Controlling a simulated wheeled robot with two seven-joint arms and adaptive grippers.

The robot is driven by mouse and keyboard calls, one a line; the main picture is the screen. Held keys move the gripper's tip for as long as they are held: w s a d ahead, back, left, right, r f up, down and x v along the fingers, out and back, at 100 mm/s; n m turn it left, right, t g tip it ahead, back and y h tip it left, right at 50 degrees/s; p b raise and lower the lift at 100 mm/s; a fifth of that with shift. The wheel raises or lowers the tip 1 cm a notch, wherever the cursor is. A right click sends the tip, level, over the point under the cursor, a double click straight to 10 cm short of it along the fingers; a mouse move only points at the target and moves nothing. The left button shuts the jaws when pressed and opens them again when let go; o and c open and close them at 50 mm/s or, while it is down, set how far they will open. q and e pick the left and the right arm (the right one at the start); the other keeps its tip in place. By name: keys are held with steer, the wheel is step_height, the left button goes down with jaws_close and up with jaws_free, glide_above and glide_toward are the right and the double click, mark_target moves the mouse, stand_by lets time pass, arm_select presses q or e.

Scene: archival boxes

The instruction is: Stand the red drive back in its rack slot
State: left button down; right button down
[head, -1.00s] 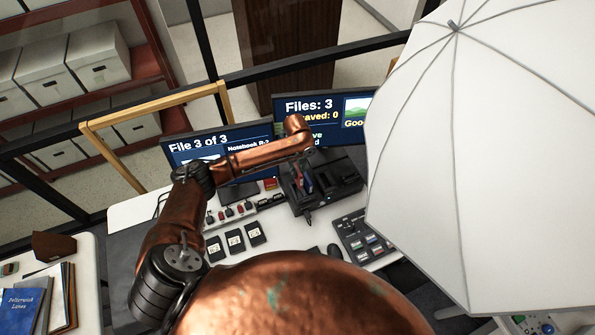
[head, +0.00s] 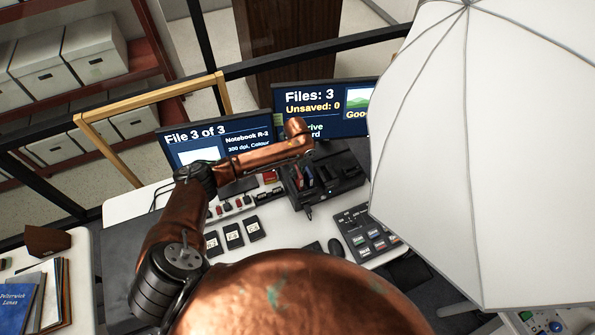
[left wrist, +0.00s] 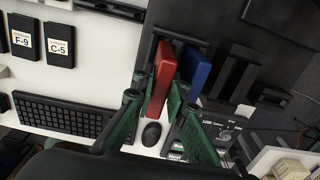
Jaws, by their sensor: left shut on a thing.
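The red drive (left wrist: 160,78) stands upright, slightly tilted in the left wrist view, between the green-padded fingers of my left gripper (left wrist: 157,103), which is shut on it. The blue drive (left wrist: 195,72) stands close to its right. Both are over or in a black unit with upright slots (left wrist: 236,72); I cannot tell whether the red drive's far end sits in a slot. In the head view my left gripper (head: 303,172) is at the left part of this black unit (head: 345,172), mostly hidden by my forearm. My right gripper is not in view.
Black labelled cartridges (head: 233,235) lie on the white desk. A keyboard (left wrist: 60,115) and a mouse (left wrist: 151,134) lie near the gripper. Two screens (head: 322,108) stand behind. A control panel (head: 365,235) is to the right. A large white umbrella (head: 480,150) covers the right side.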

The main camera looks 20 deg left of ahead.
arm_select(q)
steer(key=shift+f+b, duration=0.6)
steer(key=shift+f, duration=0.6)
stand_by(0.4)
steer(key=c, duration=1.8)
jaws_free()
steer(key=shift+c, duration=0.2)
step_height(320, 180, up, 12)
